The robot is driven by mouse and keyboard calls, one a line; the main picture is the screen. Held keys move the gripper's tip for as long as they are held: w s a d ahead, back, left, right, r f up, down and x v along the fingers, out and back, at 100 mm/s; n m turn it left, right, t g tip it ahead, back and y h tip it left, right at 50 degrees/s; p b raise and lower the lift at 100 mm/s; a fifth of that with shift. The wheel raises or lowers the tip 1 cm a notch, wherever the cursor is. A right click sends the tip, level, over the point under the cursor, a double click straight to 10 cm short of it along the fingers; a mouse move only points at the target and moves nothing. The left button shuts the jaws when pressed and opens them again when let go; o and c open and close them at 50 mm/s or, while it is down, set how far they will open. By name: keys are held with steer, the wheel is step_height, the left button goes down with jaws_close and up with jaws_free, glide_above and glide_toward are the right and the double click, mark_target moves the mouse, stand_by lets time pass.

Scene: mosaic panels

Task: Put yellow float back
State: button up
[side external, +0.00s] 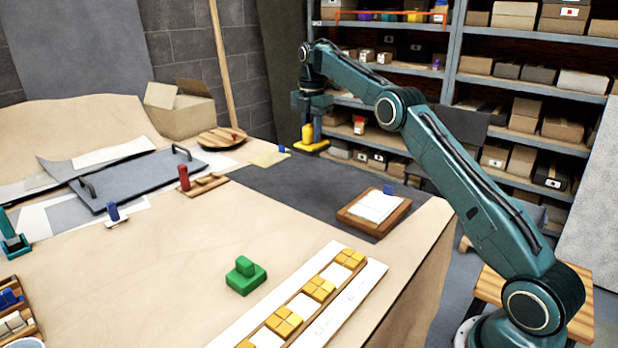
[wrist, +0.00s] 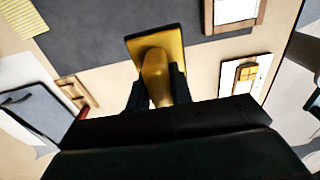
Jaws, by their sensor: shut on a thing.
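The yellow float (side external: 310,147) has a flat rectangular plate and an upright yellow handle. My gripper (side external: 307,124) points down and is shut on the handle. In the side view the float hangs near the far edge of the dark mat, with its plate lowest. In the wrist view the float (wrist: 155,47) is between the two dark fingers of my gripper (wrist: 157,88), its plate overlapping the mat's edge in the picture. Its exact height above the table cannot be told.
A dark grey mat (side external: 300,190) covers part of the table, with a wooden tray (side external: 349,216) on it. A green float (side external: 245,279), a red-handled float (side external: 184,178), a blue-handled float (side external: 112,211) and a tiled panel (side external: 330,270) stand nearby. A pale yellow sheet (side external: 269,160) lies beside the mat.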

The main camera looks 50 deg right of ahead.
mark_target(312, 149)
step_height(312, 149, down, 13)
steer(key=shift+f, duration=0.15)
stand_by(0.4)
steer(key=shift+f, duration=2.15)
steer(key=shift+f, duration=0.15)
steer(key=o, duration=0.9)
step_height(312, 149, up, 12)
steer(key=shift+r, duration=0.1)
